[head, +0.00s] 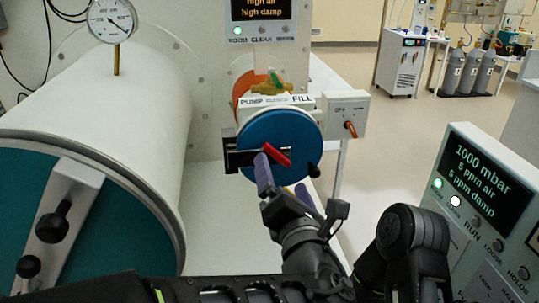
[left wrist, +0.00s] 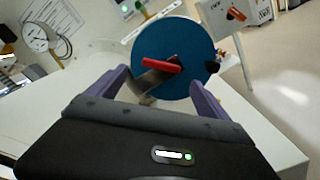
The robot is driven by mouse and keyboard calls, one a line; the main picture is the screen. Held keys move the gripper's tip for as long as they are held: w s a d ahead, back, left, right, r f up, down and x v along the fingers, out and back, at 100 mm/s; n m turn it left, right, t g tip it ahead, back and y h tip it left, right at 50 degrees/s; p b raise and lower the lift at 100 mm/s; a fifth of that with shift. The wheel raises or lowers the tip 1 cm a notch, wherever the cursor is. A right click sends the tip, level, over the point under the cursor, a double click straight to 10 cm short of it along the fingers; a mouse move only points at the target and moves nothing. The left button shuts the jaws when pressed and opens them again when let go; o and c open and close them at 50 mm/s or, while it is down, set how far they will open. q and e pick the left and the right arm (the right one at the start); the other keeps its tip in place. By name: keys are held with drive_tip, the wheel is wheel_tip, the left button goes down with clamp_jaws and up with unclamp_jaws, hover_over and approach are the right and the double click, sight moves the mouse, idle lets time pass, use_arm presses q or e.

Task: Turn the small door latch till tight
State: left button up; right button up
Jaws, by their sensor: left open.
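The small door is a blue disc (head: 280,132) on the small chamber; it also shows in the left wrist view (left wrist: 190,45). Its latch is a red-ended lever (head: 277,155) across the disc's lower middle, tilted down to the right in the head view. The red end also shows in the left wrist view (left wrist: 160,64). My left gripper (head: 283,173) has purple fingers spread apart and empty. In the left wrist view its fingertips (left wrist: 158,82) lie either side of the latch, just below it; contact cannot be told. My right gripper is not in view.
A large chamber (head: 130,95) with a teal door and black knobs (head: 52,222) stands at left. A switch box (head: 345,110) with a red lever is beside the small door. A display panel (head: 480,190) reading 1000 mbar stands at right. A black knob (head: 314,172) sits at the disc's edge.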

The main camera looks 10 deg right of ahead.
sight(276, 159)
use_arm(q)
drive_tip(key=shift+w+f+p, duration=0.1)
drive_tip(key=shift+w+p, duration=0.7)
drive_tip(key=shift+w, duration=3.1)
drive_tip(key=shift+c, duration=0.2)
drive_tip(key=c, duration=1.3)
